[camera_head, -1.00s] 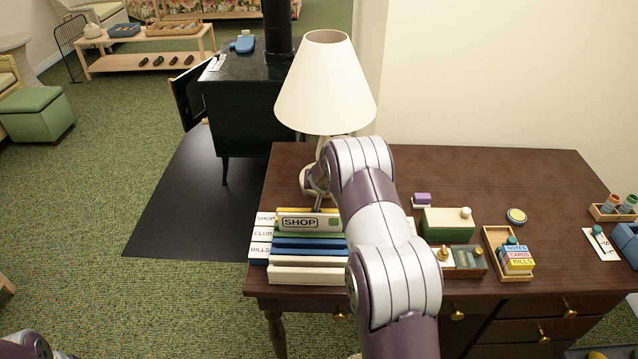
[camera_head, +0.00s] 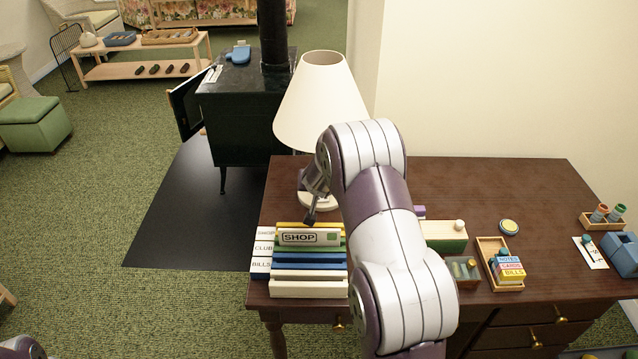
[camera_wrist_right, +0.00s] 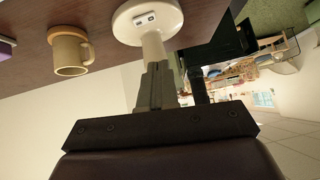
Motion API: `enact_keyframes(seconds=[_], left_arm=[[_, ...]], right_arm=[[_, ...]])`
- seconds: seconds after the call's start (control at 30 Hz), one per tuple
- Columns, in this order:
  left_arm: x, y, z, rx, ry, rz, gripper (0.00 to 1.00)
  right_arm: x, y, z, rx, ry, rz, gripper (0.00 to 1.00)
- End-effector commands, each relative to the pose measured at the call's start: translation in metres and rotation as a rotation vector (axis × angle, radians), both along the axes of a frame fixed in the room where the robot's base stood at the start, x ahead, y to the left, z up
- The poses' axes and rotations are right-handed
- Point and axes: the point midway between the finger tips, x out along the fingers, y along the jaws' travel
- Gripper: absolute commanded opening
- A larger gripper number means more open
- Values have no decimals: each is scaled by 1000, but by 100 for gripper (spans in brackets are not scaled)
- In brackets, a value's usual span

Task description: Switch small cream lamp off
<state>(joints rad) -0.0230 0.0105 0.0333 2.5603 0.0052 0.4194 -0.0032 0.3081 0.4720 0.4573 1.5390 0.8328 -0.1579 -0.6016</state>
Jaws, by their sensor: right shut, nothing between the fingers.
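The small cream lamp (camera_head: 318,105) stands on the left rear of the dark desk, its shade upright. Part of its round base (camera_head: 318,203) shows behind my right gripper (camera_head: 309,216), which points down in front of it. In the right wrist view the picture is upside down: the lamp base (camera_wrist_right: 147,12) carries a small switch plate, and the stem runs behind my fingers. There my right gripper (camera_wrist_right: 158,72) is shut and empty, its tips near the base; I cannot tell whether they touch. Whether the lamp is lit is unclear. My left gripper is out of view.
A green box (camera_head: 443,236), a card tray (camera_head: 489,250) and a blue holder (camera_head: 622,250) stand to the right. A mug (camera_wrist_right: 70,52) is near the lamp. The black stove (camera_head: 245,115) stands behind.

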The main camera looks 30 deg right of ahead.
Motion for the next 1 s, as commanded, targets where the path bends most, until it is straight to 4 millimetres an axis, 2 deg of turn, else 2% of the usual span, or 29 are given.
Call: enact_keyframes(seconds=[0.03, 0.2, 0.8, 0.87, 0.97, 1.0], left_arm=[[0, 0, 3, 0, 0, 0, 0], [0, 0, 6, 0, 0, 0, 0], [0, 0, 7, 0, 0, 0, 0], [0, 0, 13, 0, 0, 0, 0], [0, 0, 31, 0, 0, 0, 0], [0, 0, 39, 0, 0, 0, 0]], right_arm=[[-4, 4, 7, 1, 0, 1, 0], [-13, 11, 17, 1, 0, 1, 0], [-15, 15, 21, 3, 3, 9, 0], [-21, 30, 29, 19, 20, 48, 0], [-51, 86, 54, 76, 105, 190, 0], [-74, 113, 64, 100, 161, 260, 0]])
